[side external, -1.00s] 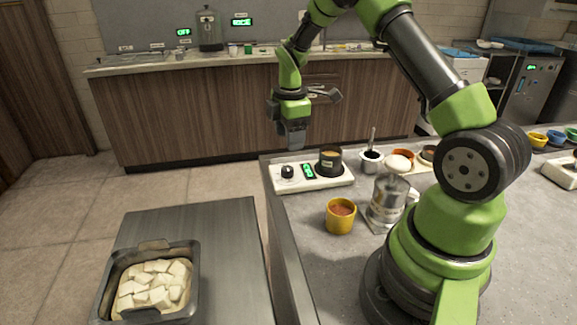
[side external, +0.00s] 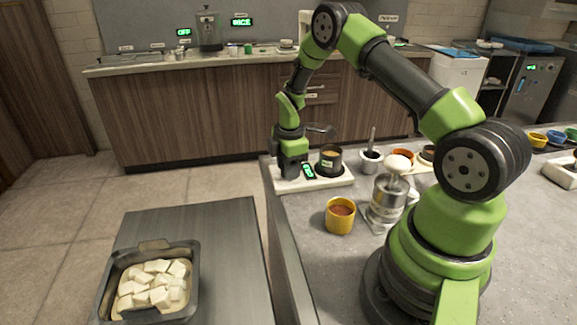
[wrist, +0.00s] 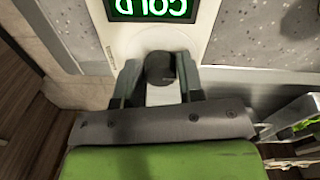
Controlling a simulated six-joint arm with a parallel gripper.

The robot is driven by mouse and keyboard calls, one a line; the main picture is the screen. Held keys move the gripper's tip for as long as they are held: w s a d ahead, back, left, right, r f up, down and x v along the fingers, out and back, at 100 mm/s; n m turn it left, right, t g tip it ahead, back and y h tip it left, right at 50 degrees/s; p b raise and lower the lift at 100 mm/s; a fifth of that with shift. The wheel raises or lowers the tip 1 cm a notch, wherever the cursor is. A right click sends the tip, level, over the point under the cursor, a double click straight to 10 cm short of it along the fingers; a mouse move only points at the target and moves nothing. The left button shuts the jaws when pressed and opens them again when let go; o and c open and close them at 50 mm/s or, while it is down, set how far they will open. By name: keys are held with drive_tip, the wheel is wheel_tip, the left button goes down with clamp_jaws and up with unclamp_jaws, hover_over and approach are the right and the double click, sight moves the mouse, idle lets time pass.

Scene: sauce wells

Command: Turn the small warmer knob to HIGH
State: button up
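The small warmer (side external: 338,181) is a white base at the counter's left edge, with a dark pot (side external: 331,160) on it. Its lit green display (side external: 308,171) reads COLD in the wrist view (wrist: 152,9), partly cut off at the top. The black knob (wrist: 160,68) stands between my fingers in the wrist view. My gripper (wrist: 160,82) is open, one finger on each side of the knob, with a gap seeming to show at the left; contact at the right is unclear. In the side view my gripper (side external: 293,172) is lowered over the knob and hides it.
A yellow cup (side external: 340,216), a metal pump dispenser (side external: 387,196) and a small cup with a utensil (side external: 370,161) stand on the counter right of the warmer. A pan of white cubes (side external: 150,285) sits on a separate surface at lower left.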

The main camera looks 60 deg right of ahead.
drive_tip(key=c, duration=0.4)
drive_tip(key=shift+m, duration=0.3)
drive_tip(key=m, duration=0.5)
drive_tip(key=shift+m, duration=0.3)
drive_tip(key=m, duration=0.5)
drive_tip(key=shift+a, duration=0.15)
drive_tip(key=m, duration=0.6)
drive_tip(key=shift+m+g, duration=0.4)
drive_tip(key=m, duration=0.5)
drive_tip(key=shift+w+m, duration=0.1)
drive_tip(key=shift+m, duration=0.3)
